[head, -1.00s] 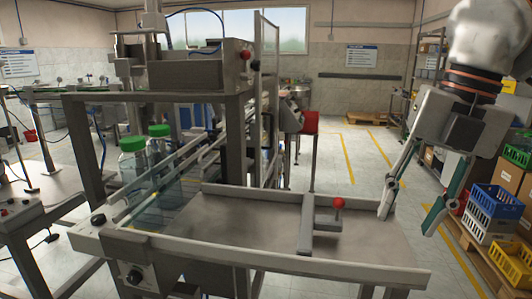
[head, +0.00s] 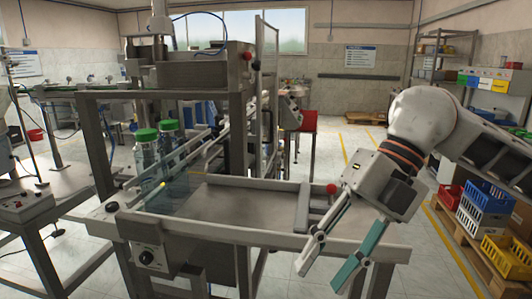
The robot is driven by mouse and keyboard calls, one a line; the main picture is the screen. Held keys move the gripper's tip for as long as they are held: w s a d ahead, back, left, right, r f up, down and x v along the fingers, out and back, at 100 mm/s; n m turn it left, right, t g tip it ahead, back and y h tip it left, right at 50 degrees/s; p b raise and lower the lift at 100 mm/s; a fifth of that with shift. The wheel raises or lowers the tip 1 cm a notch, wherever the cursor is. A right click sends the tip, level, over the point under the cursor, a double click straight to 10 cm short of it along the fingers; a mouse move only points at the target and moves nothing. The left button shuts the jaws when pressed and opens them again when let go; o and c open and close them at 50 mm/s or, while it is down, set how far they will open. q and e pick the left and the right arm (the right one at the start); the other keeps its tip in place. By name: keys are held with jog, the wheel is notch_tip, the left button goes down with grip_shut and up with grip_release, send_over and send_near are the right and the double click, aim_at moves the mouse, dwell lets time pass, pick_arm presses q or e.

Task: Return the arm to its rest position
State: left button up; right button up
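My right arm comes in from the right side of the head view. Its gripper (head: 321,279) points down and to the left, with its two fingers spread apart and nothing between them. The fingers show in front of the right end of the feeder's grey tray table (head: 240,208), overlapping its front rail in the picture. I cannot tell how far the fingertips are from the rail. My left gripper does not show.
Two clear bottles with green caps (head: 147,135) stand at the left end of the tray table. A red-knobbed stop (head: 331,189) sits on its right part. Crates, including a blue one (head: 489,195), stand at the right. Open floor lies behind the table.

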jog(key=a+r+m+g+y, duration=0.1)
jog(key=a+m+g+y, duration=0.15)
jog(key=a+y, duration=1.05)
jog(key=w+d+f+m+t+h, duration=0.2)
jog(key=w+d+f+m+t, duration=0.4)
jog(key=m+t, duration=0.45)
jog(key=w+d+f+m+t+h, duration=0.25)
jog(key=w+f+m+t, duration=0.35)
jog(key=f+m+t, duration=0.5)
jog(key=d+f+m+t+h, duration=0.1)
jog(key=d+f+m+h, duration=0.2)
jog(key=d+f+h, duration=0.45)
jog(key=s+d+f+m+g+h, duration=0.2)
jog(key=s+f, duration=0.7)
jog(key=f, duration=0.5)
jog(key=s+d+f+m+g+h, duration=0.3)
jog(key=s+d+f, duration=0.3)
jog(key=s+f, duration=0.3)
notch_tip(320, 180, down, 5)
jog(key=shift+s+d+r+g, duration=0.15)
jog(key=shift+s+g, duration=0.05)
jog(key=shift+g, duration=0.6)
